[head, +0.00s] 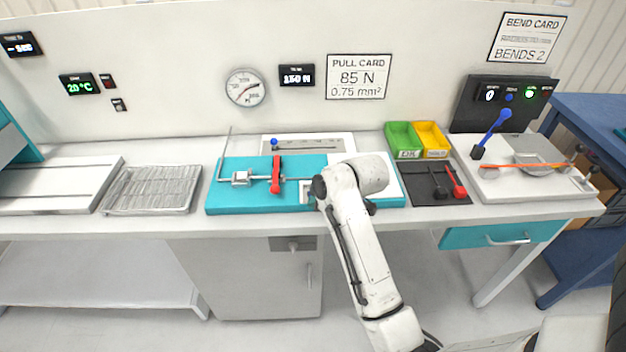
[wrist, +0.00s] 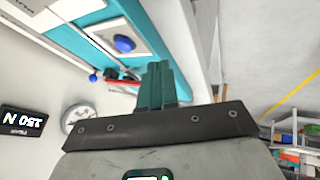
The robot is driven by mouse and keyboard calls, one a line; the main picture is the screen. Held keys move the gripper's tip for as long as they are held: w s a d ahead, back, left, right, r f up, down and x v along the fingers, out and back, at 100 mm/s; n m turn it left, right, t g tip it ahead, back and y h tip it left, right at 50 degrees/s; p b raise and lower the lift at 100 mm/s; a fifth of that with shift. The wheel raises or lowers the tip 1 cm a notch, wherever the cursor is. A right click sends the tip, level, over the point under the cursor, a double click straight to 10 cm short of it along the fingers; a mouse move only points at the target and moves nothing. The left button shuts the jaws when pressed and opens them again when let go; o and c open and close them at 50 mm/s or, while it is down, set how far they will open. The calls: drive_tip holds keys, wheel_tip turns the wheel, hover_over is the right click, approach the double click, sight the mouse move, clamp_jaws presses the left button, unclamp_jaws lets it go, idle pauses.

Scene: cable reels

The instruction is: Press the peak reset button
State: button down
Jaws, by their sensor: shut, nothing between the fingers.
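A round blue button (wrist: 124,44), which looks like the peak reset button, sits on a white plate of the teal test rig in the wrist view. My gripper (wrist: 158,82) shows there as two teal fingers shut together with nothing between them. The fingertips appear apart from the button, which lies up and to the left of them in the picture. In the head view the teal rig (head: 228,197) stands on the bench. My arm covers its right part, and I cannot make out the button or my fingers there.
A red lever (head: 276,176) and metal clamp (head: 242,178) stand on the rig. A blue-knobbed slider (head: 274,142) is behind it. A dial gauge (head: 246,88) and a display (head: 297,76) are on the wall. Green (head: 402,138) and yellow bins (head: 432,137) stand right of the rig.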

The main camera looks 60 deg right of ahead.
drive_tip(key=w+d+r+n+t+p, duration=0.1)
drive_tip(key=w+d+r, duration=0.3)
drive_tip(key=r, duration=0.4)
drive_tip(key=shift+d+t+h+p, duration=0.3)
drive_tip(key=shift+d+t+p, duration=0.1)
drive_tip(key=shift+d+p, duration=0.45)
drive_tip(key=shift+w, duration=0.1)
wheel_tip(320, 180, down, 7)
drive_tip(key=b, duration=0.7)
drive_tip(key=shift+r, duration=0.15)
drive_tip(key=shift+f+b, duration=0.4)
drive_tip(key=shift+f, duration=0.6)
drive_tip(key=shift+f, duration=0.15)
drive_tip(key=shift+f, duration=0.25)
